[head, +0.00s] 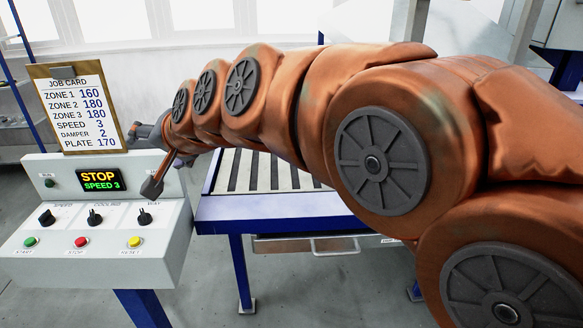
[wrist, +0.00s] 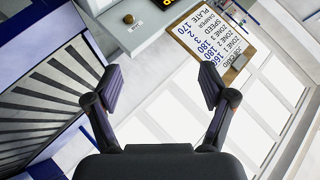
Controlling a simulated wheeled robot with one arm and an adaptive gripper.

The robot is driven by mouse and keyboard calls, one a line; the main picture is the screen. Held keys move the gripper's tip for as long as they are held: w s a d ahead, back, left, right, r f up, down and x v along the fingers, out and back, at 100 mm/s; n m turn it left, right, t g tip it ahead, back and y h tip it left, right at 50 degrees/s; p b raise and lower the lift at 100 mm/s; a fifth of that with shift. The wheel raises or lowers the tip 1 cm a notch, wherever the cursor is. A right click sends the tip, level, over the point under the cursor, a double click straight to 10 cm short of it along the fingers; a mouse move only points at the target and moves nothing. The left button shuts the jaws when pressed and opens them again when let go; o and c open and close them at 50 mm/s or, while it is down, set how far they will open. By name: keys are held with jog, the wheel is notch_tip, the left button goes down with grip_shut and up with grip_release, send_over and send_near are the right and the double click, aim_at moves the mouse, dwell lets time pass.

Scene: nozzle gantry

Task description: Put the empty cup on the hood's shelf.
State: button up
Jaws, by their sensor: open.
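My gripper (head: 146,160) is at the end of my outstretched orange arm in the head view, in front of the control box and its job card. In the wrist view my gripper (wrist: 161,85) has its two dark fingers wide apart with nothing between them. I see no cup in either view. I cannot make out a hood's shelf in either view. My arm covers much of the middle and right of the head view, so what lies behind it is hidden.
A control box (head: 95,255) with knobs, buttons and a "STOP SPEED 3" display stands at left. A clipboard job card (head: 78,112) rises behind it; it also shows in the wrist view (wrist: 203,45). A blue-framed slatted bed (head: 285,208) is right of the box, a handled drawer (head: 310,244) beneath.

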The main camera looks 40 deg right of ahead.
jog(key=s+f+n+g, duration=0.3)
jog(key=s+f+g, duration=0.2)
jog(key=s+f, duration=0.55)
jog(key=s+d+f+n+g+h, duration=0.1)
jog(key=s+f+g, duration=0.1)
jog(key=s+f, duration=0.2)
jog(key=s+d+f+n+g+h, duration=0.1)
jog(key=s+d+f+n+g, duration=0.1)
jog(key=s, duration=0.8)
jog(key=s+d+f+n+g+h, duration=0.1)
jog(key=s+d+f+g, duration=0.1)
jog(key=s+f+g, duration=0.2)
jog(key=s+f, duration=0.2)
jog(key=s, duration=0.1)
jog(key=shift+s+d+f+n, duration=0.25)
jog(key=shift+s+n, duration=0.15)
jog(key=shift+c, duration=0.2)
